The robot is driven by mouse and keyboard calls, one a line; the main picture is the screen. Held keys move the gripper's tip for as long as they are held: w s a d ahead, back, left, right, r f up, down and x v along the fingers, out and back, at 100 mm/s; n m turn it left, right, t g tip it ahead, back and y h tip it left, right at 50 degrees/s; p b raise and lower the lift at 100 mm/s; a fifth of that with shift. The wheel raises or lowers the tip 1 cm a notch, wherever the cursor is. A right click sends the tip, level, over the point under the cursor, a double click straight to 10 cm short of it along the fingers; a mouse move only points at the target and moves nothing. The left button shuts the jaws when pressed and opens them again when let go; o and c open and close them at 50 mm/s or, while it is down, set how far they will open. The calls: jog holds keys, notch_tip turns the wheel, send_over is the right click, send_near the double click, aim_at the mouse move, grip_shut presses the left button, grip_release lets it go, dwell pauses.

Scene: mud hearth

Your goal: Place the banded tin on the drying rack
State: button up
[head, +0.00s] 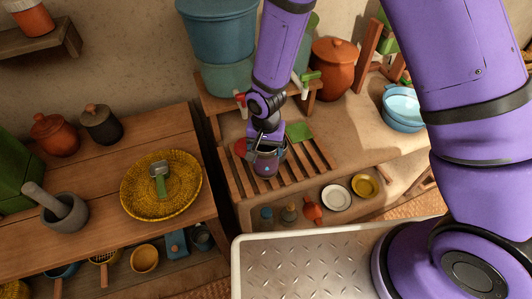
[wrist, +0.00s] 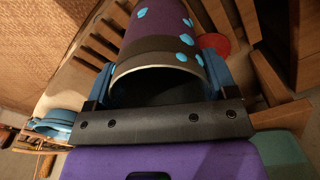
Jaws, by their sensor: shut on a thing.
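The banded tin (wrist: 155,35) is dark purple with a dark band and light blue spots, its open rim facing the wrist camera. My gripper (head: 266,150) is shut on it, with one blue finger on each side of the tin in the wrist view. In the head view the tin (head: 265,166) hangs below my gripper, over the slats of the drying rack (head: 236,181). The slats also show behind the tin in the wrist view. I cannot tell whether the tin's base touches the slats.
A red round thing (head: 240,147) and a green square (head: 299,131) are beside my gripper. Blue buckets (head: 220,35) and an orange pot (head: 335,62) stand behind. Blue bowls (head: 402,108) are to the right. A yellow woven tray (head: 130,187) lies on the left table.

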jog(key=shift+f, duration=1.7)
jog(key=shift+f, duration=0.15)
jog(key=o, duration=1.1)
notch_tip(320, 180, up, 12)
jog(key=shift+r, duration=0.15)
